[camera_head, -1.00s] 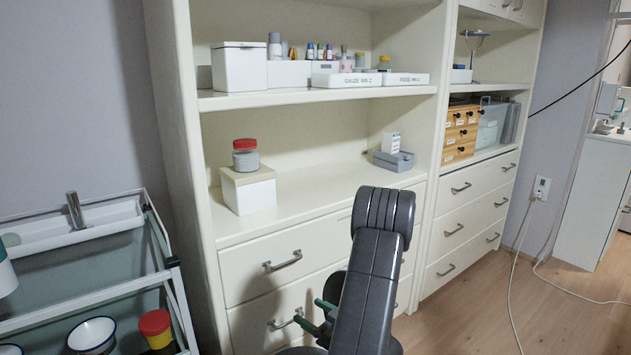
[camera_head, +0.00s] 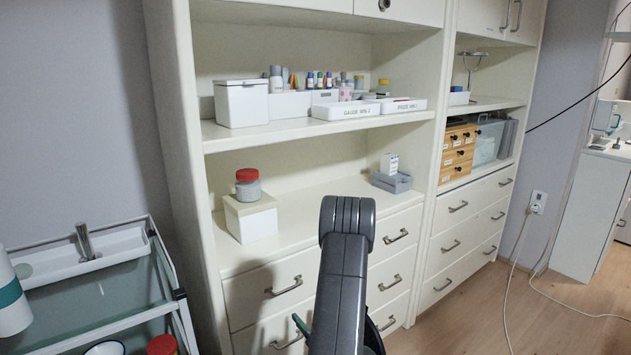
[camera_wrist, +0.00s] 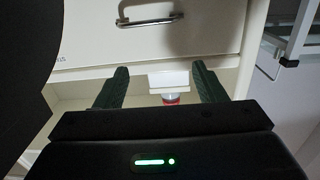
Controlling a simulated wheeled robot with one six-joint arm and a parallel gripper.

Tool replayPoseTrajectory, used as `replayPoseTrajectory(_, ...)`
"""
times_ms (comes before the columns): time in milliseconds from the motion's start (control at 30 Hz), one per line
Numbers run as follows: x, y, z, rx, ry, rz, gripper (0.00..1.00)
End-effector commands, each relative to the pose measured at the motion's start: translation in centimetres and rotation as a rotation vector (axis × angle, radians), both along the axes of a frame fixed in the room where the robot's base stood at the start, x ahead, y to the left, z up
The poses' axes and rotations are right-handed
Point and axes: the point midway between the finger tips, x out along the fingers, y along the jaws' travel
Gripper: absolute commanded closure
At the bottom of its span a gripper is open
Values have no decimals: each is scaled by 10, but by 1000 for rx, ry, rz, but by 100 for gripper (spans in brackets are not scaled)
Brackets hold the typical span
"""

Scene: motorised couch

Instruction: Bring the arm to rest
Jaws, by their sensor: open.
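My arm (camera_head: 340,290) rises in the lower middle of the head view, in front of the cream cabinet. In that view only a bit of a green finger shows at its left; the rest of my gripper is hidden or out of frame. In the wrist view my gripper (camera_wrist: 156,84) has its two dark green fingers apart, with nothing held between them. Beyond the gap show a white box (camera_wrist: 168,79) and a red-lidded jar (camera_wrist: 171,99), upside down in that view. A drawer handle (camera_wrist: 150,20) lies above the fingers in that picture.
The cabinet (camera_head: 310,190) carries the jar (camera_head: 248,187) on a box (camera_head: 250,219), a grey tray (camera_head: 391,182) and white containers (camera_head: 241,104). A glass-shelved trolley (camera_head: 95,284) stands at left. Wooden floor (camera_head: 470,320) is open at right, with a white cable (camera_head: 570,310).

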Motion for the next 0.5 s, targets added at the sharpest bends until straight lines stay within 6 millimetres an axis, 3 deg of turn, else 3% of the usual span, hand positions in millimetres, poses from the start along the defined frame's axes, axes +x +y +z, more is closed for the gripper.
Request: replayPoseTrajectory(500,2,1,35,3,10,-129,36)
